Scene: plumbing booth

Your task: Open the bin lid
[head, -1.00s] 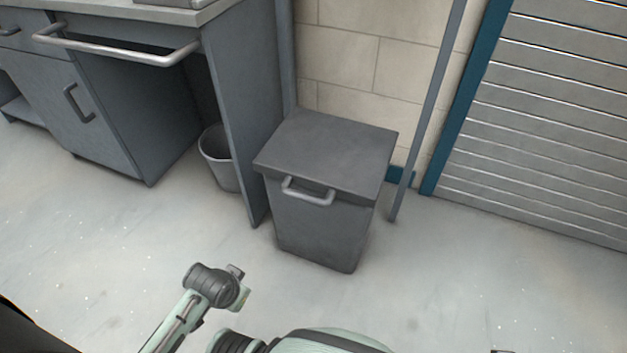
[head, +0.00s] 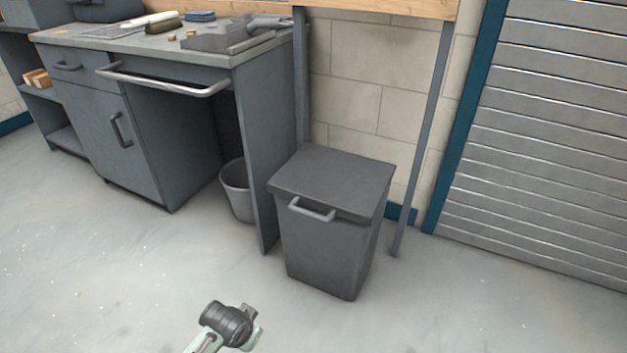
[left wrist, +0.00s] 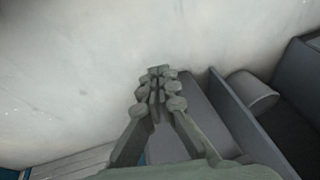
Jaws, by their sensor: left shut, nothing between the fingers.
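The bin (head: 325,245) is a dark grey box standing on the floor in the head view. Its flat lid (head: 335,180) is closed, with a grey bar handle (head: 311,210) at the front edge. My left arm comes up from the bottom edge, in front of the bin and apart from it. My left gripper shows in the left wrist view (left wrist: 158,76), with its fingers together and empty. A grey surface that looks like part of the bin lies beside and partly behind the fingers there. My right gripper is in neither view.
A grey workbench (head: 131,47) with a bar handle stands left of the bin, its side panel (head: 257,150) close by. A wastebasket (head: 236,190) sits under it. A thin post (head: 425,140) and slatted shutter (head: 545,140) are at right. The front floor is clear.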

